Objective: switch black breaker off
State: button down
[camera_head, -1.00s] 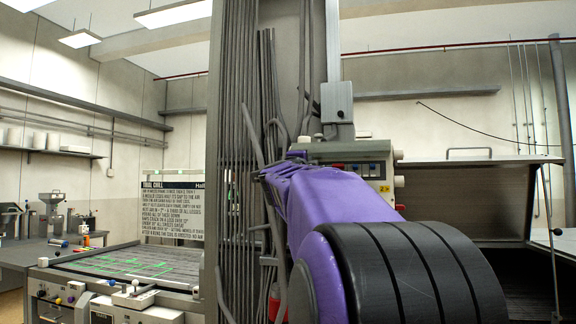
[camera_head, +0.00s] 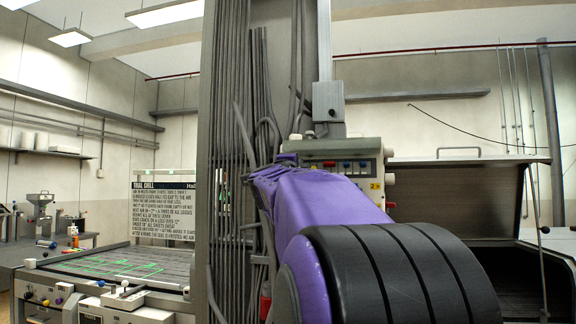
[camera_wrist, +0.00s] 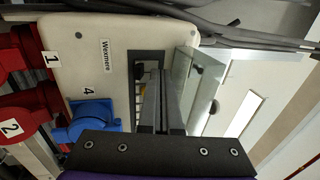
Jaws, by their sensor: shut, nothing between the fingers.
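In the wrist view, my gripper (camera_wrist: 164,75) is shut and empty. Its fingers reach to a dark-framed opening (camera_wrist: 136,58) in a cream panel (camera_wrist: 85,42) marked "Wexmere". A grey hinged cover (camera_wrist: 203,84) stands open on the right of the fingers.
A blue knob (camera_wrist: 92,122) by label 4 and red parts (camera_wrist: 28,112) by labels 1 and 2 are left of the fingers in the wrist view. Grey pipes (camera_head: 228,120) rise left of my arm. A raised grey hood (camera_head: 465,182) is at right.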

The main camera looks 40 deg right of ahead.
jog(key=shift+s+a+r+p, duration=0.15)
jog(key=shift+s+a+r, duration=0.1)
jog(key=shift+s+a, duration=0.8)
jog(key=shift+s+a+r+p, duration=0.15)
jog(key=shift+s+a+r, duration=0.1)
jog(key=shift+s+a, duration=0.7)
jog(key=shift+w+a, duration=0.15)
